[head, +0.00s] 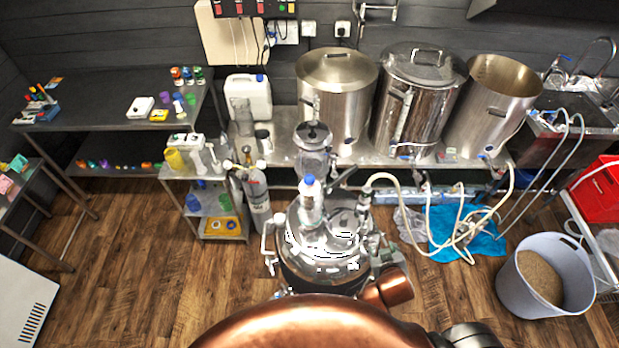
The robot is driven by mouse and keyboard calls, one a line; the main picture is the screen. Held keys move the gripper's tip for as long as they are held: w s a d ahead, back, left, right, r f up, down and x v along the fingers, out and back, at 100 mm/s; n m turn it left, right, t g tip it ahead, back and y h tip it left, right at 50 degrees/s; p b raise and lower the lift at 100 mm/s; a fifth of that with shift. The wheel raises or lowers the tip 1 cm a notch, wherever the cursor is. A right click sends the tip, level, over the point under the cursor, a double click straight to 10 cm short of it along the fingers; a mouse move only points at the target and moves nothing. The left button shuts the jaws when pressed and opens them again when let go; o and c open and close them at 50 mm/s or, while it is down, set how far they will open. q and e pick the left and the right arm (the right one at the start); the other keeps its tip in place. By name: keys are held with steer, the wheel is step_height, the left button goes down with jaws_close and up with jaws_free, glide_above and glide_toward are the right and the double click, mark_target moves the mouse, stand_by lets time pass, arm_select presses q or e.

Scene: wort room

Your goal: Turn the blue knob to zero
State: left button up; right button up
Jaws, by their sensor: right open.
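I cannot tell for certain which part is the blue knob, and no dial marks or zero are readable. Small blue parts show at the valve under the middle steel kettle (425,85). A blue cap tops the white bottle (310,205) above the round steel vessel (300,262). My right gripper (376,246) is small in view at the right side of this vessel. It is open, and I see nothing held in it. Its fingertips are hard to separate from the fittings behind. My left gripper is not in view.
A large copper dome (310,325) fills the bottom centre. Looped hoses (465,230) lie over a blue cloth (490,245) at the right. A grey bucket of grain (510,285) stands on the floor. A gas cylinder (257,200) stands left of the vessel.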

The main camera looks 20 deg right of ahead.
steer(key=w+r, duration=0.1)
steer(key=w+a+r+t, duration=0.1)
steer(key=w, duration=0.1)
steer(key=w+a+r+t, duration=0.1)
steer(key=w+r, duration=0.1)
steer(key=shift+a+h, duration=0.1)
steer(key=shift+h, duration=0.2)
steer(key=w+a+r+n+t, duration=0.2)
steer(key=w+a+r+t, duration=0.2)
steer(key=w+a+r, duration=0.15)
steer(key=n+t+y, duration=0.3)
steer(key=t+y, duration=0.1)
glide_toward(310, 184)
steer(key=w, duration=0.4)
steer(key=shift+w, duration=0.1)
steer(key=shift+n, duration=0.3)
steer(key=w+p, duration=0.1)
steer(key=w, duration=0.2)
steer(key=w+p, duration=0.1)
steer(key=w, duration=0.2)
steer(key=shift+d+r, duration=0.1)
steer(key=shift+r, duration=0.05)
steer(key=shift+w+d+p, duration=0.1)
steer(key=shift+w+p, duration=0.25)
steer(key=shift+w, duration=0.4)
steer(key=shift+c, duration=0.2)
jaws_close()
